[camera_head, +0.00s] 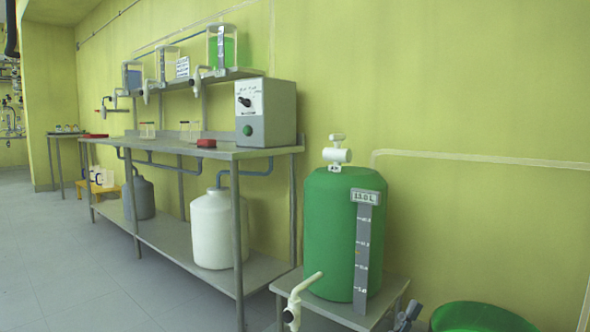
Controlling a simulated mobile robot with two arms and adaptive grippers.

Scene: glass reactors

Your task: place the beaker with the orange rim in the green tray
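I cannot make out an orange rim on any beaker. Small clear glass vessels stand on the long steel bench, one pair near its middle (190,130) and another further back (147,130); their rim colours are too small to tell. Several tiny vessels (67,128) stand on a far side table at the left. No green tray can be identified for sure; a round green basin (478,317) is cut off by the bottom edge at the right. Neither of my grippers can be made out.
The steel bench (225,152) bears a grey control box (265,112) and small red items (206,143). A green tank (343,232) stands on a low stand with a tap jutting forward. A white canister (217,228) sits on the lower shelf. Floor at left is clear.

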